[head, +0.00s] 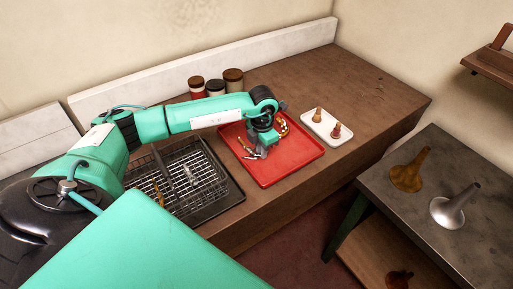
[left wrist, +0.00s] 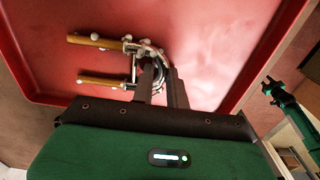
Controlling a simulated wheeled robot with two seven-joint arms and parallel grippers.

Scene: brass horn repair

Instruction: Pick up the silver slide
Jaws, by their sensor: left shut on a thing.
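My left gripper (head: 262,150) is low over the red tray (head: 292,168). In the left wrist view its two dark fingers (left wrist: 165,88) are shut on a U-shaped slide (left wrist: 148,52). The slide has a silvery curved bow and two brass-coloured legs with small white beads, pointing left in that view. The fingers hide part of the bow. Whether the slide touches the tray (left wrist: 60,18) I cannot tell. My right gripper is not in view.
A wire rack (head: 207,160) in a dark tray, with thin metal pieces, is left of the red tray. A white tray (head: 325,134) with two small pieces is to the right. Several jars (head: 233,77) stand behind. A grey table (head: 410,215) at the right holds two bell-shaped pieces.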

